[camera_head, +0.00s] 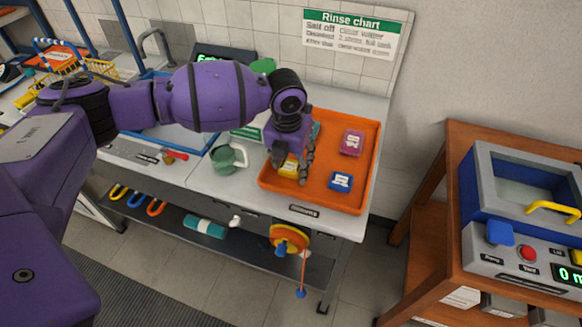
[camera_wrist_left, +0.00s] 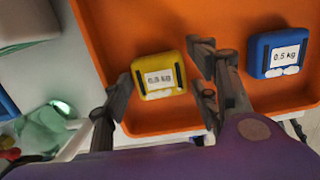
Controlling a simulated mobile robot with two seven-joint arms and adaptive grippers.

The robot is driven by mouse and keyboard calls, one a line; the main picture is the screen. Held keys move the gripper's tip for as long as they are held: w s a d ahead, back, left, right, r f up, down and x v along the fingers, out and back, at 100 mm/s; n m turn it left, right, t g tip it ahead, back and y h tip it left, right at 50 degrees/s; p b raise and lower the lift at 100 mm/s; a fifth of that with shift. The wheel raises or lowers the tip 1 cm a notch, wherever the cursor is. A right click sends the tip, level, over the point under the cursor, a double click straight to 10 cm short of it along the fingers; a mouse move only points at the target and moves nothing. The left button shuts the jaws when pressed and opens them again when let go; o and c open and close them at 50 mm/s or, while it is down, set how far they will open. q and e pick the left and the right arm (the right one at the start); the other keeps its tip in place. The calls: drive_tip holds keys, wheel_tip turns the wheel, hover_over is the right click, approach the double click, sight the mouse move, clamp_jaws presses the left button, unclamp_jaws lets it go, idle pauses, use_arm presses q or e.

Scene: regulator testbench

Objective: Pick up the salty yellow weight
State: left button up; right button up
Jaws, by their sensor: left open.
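The yellow weight (camera_head: 287,168) sits in the orange tray (camera_head: 335,203), partly hidden by my left gripper (camera_head: 292,172) in the head view. In the left wrist view the yellow weight (camera_wrist_left: 156,65) shows dark sides and a pale label, blurred, with whitish patches by the label's lower edge. My left gripper is open above the tray, its fingers apart on either side of the yellow weight in the left wrist view. I cannot tell whether either finger touches it. My right gripper is in neither view.
A blue weight (camera_head: 340,181) marked 0.5 kg and a magenta weight (camera_head: 351,142) share the tray. A green watering-can-like jug (camera_head: 228,160) stands left of the tray. A blue-framed machine (camera_head: 500,200) stands on a wooden bench at the right.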

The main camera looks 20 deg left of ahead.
use_arm(q)
drive_tip(key=shift+w+r, duration=0.1)
clamp_jaws()
